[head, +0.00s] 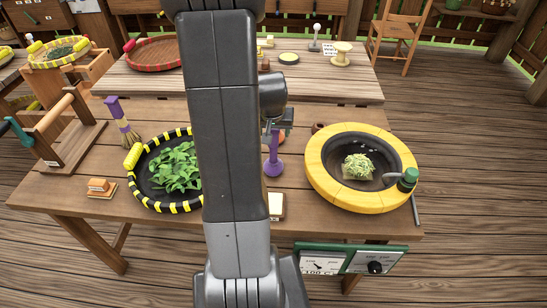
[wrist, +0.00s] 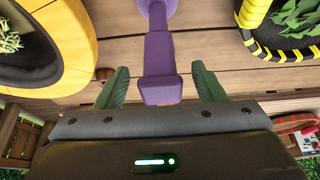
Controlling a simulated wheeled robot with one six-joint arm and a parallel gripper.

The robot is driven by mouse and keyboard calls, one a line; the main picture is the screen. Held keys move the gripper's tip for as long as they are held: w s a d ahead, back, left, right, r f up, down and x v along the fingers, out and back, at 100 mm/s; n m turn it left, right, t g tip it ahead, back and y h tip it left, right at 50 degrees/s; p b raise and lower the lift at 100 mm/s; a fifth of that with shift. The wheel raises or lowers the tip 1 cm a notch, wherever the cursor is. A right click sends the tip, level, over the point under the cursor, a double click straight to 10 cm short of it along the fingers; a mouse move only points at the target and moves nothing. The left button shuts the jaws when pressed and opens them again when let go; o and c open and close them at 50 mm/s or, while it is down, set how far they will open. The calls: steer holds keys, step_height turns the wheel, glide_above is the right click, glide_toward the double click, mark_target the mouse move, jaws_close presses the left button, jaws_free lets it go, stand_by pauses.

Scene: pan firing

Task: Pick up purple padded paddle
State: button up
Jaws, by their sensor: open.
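The purple padded paddle (head: 273,160) stands upright on the wooden table between the two pans, its wide end down. In the wrist view its purple handle (wrist: 159,55) runs between the two green fingers of my gripper (wrist: 160,88). The fingers are open, with a gap on each side of the handle. In the head view my gripper (head: 281,125) is at the paddle's top, partly hidden by my arm. The padded face is not clearly visible in either view.
A yellow-rimmed pan (head: 325,180) with pale green leaves is right of the paddle. A black pan with a yellow-striped rim (head: 173,207) and green leaves is left, partly behind my arm. A purple-handled brush (head: 122,120) stands farther left. A control panel (head: 350,260) hangs at the table's front.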

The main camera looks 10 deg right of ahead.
mark_target(273, 149)
steer(key=shift+x, duration=1.65)
steer(key=shift+r, duration=0.1)
jaws_close()
